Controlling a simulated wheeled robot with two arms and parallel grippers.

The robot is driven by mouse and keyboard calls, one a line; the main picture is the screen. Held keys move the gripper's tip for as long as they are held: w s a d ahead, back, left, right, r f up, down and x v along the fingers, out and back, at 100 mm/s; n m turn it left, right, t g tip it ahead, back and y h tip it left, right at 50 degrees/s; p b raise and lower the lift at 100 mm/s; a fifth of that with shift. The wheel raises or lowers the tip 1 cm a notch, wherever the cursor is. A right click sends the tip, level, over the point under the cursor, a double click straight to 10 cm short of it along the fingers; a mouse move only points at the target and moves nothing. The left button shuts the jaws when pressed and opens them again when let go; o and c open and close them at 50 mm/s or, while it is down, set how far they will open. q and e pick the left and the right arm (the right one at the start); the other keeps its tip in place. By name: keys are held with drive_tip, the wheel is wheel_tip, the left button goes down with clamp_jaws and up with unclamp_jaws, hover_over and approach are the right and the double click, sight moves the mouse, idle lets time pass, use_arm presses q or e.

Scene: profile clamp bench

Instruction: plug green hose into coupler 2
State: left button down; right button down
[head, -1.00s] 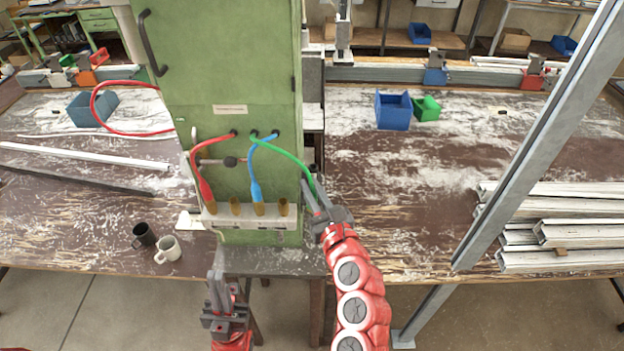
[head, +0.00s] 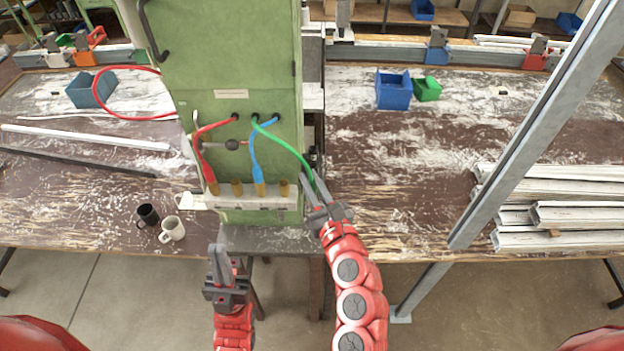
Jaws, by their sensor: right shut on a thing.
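The green hose (head: 291,149) leaves a port on the green cabinet (head: 235,65) and arcs down to the right. My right gripper (head: 317,195) is shut on its lower end, right of the coupler block (head: 252,204) and apart from it. The block carries a row of brass couplers. The red hose (head: 205,160) ends at the leftmost coupler and the blue hose (head: 256,165) at the third. The second coupler (head: 237,188) and the rightmost coupler (head: 284,188) are empty. My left gripper (head: 219,258) is below the block, seen edge-on, holding nothing visible.
A black mug (head: 147,214) and a white mug (head: 172,229) stand left of the cabinet near the bench edge. A slanted metal post (head: 535,130) and stacked white profiles (head: 560,215) are at right. The bench (head: 400,200) right of my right gripper is clear.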

drive_tip(key=a, duration=2)
drive_tip(key=shift+s+a, duration=0.25)
drive_tip(key=shift+s, duration=0.05)
idle(1.0)
drive_tip(key=shift+w+f, duration=0.1)
drive_tip(key=w, duration=0.7)
drive_tip(key=shift+w+r, duration=0.2)
drive_tip(key=shift+w, duration=0.15)
idle(0.5)
drive_tip(key=shift+w+d+r, duration=0.1)
drive_tip(key=shift+d+r, duration=0.1)
drive_tip(key=shift+r, duration=0.1)
idle(0.8)
